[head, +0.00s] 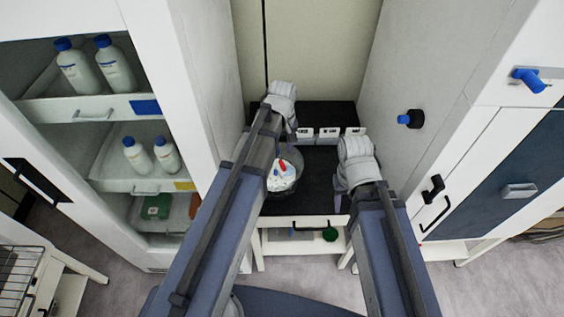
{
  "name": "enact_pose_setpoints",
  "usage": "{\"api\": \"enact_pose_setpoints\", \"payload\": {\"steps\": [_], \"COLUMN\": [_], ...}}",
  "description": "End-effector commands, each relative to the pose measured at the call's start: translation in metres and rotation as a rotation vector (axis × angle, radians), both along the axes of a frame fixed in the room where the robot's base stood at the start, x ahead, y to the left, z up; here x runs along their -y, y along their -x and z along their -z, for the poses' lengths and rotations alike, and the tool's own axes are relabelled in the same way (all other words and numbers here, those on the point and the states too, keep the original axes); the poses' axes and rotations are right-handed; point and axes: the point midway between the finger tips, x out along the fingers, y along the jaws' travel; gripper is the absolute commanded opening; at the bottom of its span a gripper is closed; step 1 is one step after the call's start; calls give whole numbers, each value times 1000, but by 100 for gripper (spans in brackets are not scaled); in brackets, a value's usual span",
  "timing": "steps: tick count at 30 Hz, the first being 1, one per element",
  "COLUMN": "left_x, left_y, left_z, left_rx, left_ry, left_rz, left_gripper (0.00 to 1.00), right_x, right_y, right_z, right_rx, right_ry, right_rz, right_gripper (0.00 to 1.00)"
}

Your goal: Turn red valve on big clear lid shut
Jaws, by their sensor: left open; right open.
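The big clear lid (294,178) is round and lies on the dark top of the bench between my arms, partly behind my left arm. A small red valve (283,166) shows on it; its exact angle is too small to tell. My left gripper (289,124) is beyond the lid, at the back of the bench, with its fingers mostly hidden by its wrist. My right gripper (342,202) is right of the lid, near the bench's front edge, apart from the lid. Both grippers are open and empty.
White blocks (328,134) stand in a row at the back of the dark bench top (310,203). Tall white cabinets enclose it left and right. A blue-and-black knob (411,119) sticks out on the right wall. Bottles (77,68) stand on the left shelves.

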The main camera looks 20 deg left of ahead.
Motion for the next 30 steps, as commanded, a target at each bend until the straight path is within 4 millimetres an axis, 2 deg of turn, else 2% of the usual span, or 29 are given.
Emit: {"api": "enact_pose_setpoints", "payload": {"steps": [1,13,18,26,30], "left_x": [0,0,0,0,0], "left_y": [0,0,0,0,0], "left_z": [10,59,66,65,65], "left_rx": [0,1,1,1,1], "left_ry": [0,1,1,1,1], "left_rz": [0,0,0,1,1], "left_gripper": [45,45,45,45,29], "right_x": [0,0,0,0,0], "right_y": [0,0,0,0,0], "right_z": [10,59,66,65,65], "right_rx": [0,0,0,0,0], "right_ry": [0,2,2,2,2], "right_rz": [-1,-8,-8,-7,-7], "right_gripper": [50,50,50,50,50]}}
